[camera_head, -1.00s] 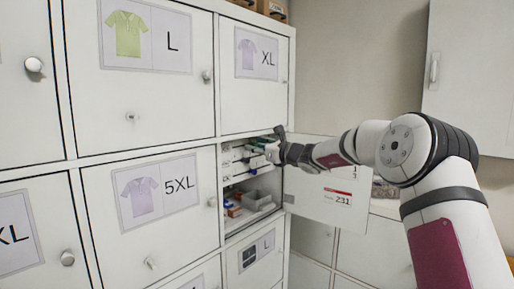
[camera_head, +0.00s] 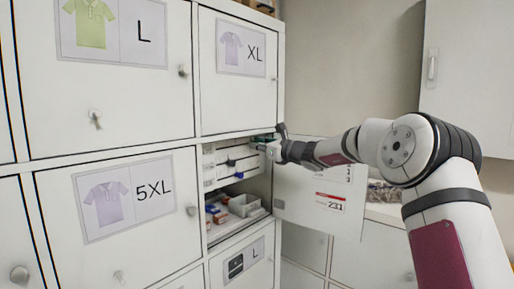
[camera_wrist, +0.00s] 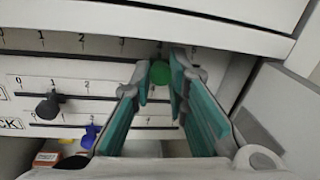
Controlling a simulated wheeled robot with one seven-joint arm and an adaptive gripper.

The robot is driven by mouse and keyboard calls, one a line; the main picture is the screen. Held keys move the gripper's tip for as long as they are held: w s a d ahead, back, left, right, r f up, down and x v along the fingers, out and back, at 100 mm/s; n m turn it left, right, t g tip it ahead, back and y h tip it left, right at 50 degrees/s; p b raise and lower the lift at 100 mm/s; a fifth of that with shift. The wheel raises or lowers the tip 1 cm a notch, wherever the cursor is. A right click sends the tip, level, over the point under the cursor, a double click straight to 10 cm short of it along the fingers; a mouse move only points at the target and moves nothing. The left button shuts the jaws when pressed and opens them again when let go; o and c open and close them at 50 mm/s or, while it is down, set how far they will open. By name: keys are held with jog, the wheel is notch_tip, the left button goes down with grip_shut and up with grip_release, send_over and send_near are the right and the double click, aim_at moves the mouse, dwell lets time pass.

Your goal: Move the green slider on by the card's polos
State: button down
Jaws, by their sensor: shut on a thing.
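The green slider (camera_wrist: 160,74) is a round knob on the top numbered rail inside the open locker, near the rail's right part. My gripper (camera_wrist: 165,66) has its teal-padded fingers on both sides of it, shut on it. In the head view my gripper (camera_head: 274,150) reaches into the locker's upper part, and the slider is largely hidden there. A black slider (camera_wrist: 47,107) sits on the middle rail, low on its scale, and a blue slider (camera_wrist: 90,132) sits on the lowest rail. Polo cards (camera_head: 112,31) are on closed doors: a green polo with L, purple polos with XL (camera_head: 242,47) and 5XL (camera_head: 128,196).
The locker's open door (camera_head: 318,200), labelled 231, stands to the right, below my forearm. Small boxes and a white bin (camera_head: 244,205) lie below the rails. Closed doors with knobs are on the left.

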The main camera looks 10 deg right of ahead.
jog(key=c, duration=1.5)
grip_release()
jog(key=shift+s+d, duration=0.1)
jog(key=v, duration=1.1)
jog(key=shift+s+d+f, duration=0.1)
jog(key=shift+s+d, duration=0.05)
jog(key=shift+s, duration=0.2)
